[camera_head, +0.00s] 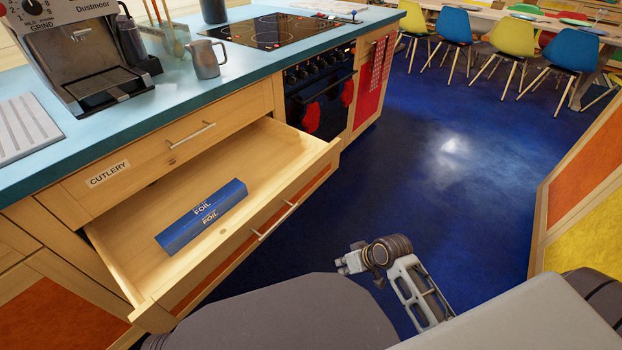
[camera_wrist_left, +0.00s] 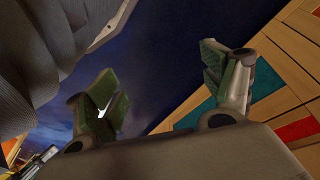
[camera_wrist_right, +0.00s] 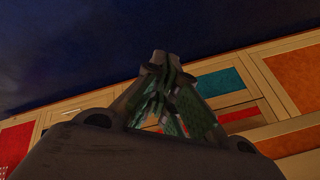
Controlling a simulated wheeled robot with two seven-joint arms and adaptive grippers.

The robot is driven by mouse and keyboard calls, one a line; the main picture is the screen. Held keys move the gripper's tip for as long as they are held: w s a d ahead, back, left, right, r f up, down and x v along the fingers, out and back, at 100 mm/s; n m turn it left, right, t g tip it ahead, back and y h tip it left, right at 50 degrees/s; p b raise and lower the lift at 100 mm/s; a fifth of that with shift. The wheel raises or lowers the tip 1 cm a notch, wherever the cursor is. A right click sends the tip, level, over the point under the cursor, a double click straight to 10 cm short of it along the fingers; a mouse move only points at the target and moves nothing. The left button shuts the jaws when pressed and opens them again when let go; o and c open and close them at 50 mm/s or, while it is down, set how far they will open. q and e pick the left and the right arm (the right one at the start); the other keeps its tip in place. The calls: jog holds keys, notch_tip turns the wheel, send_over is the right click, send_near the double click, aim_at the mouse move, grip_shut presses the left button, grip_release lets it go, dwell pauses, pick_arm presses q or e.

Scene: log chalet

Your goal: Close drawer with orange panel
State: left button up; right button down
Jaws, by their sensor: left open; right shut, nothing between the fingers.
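The open drawer (camera_head: 145,295) is pulled far out below the drawer labelled "CUTLERY". Its light wood front faces away, with a metal bar handle (camera_head: 273,221) and a sliver of orange panel (camera_head: 283,212). A blue foil box (camera_head: 203,216) lies inside it. My right gripper (camera_head: 345,263) is in front of the drawer, to the right of its front and apart from it. In the right wrist view, its fingers (camera_wrist_right: 165,95) are together and empty. My left gripper (camera_wrist_left: 163,80) has its fingers spread with nothing between them; I cannot make it out in the head view.
The blue counter (camera_head: 130,135) above holds a coffee machine (camera_head: 90,60), a metal jug (camera_head: 206,58) and a hob (camera_head: 270,30). An oven (camera_head: 318,90) is right of the drawer. Blue floor (camera_head: 440,170) is clear; coloured cabinets (camera_head: 590,180) stand at right, chairs (camera_head: 455,27) behind.

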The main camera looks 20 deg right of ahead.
aim_at(304, 173)
pick_arm(q)
jog(key=shift+t+h, duration=0.4)
jog(key=shift+t, duration=0.4)
jog(key=r, duration=0.1)
jog(key=w+d+r, duration=0.1)
jog(key=w+r+b, duration=0.1)
jog(key=r, duration=0.1)
jog(key=shift+w+d, duration=0.1)
jog(key=shift+d, duration=0.2)
pick_arm(e)
jog(key=w+d+r+m+t+y, duration=0.2)
jog(key=w+r+m+t, duration=0.3)
jog(key=r, duration=0.4)
jog(key=w+d+r+m+t+y, duration=0.2)
jog(key=w+r+m+t+y, duration=0.2)
jog(key=r, duration=0.5)
jog(key=w+m+t, duration=0.1)
jog(key=w+m, duration=0.1)
jog(key=shift+w+d+r+m+t, duration=0.15)
jog(key=shift+d+r+m+t, duration=0.1)
jog(key=shift+d+m+t, duration=0.1)
pick_arm(q)
jog(key=shift+f, duration=0.1)
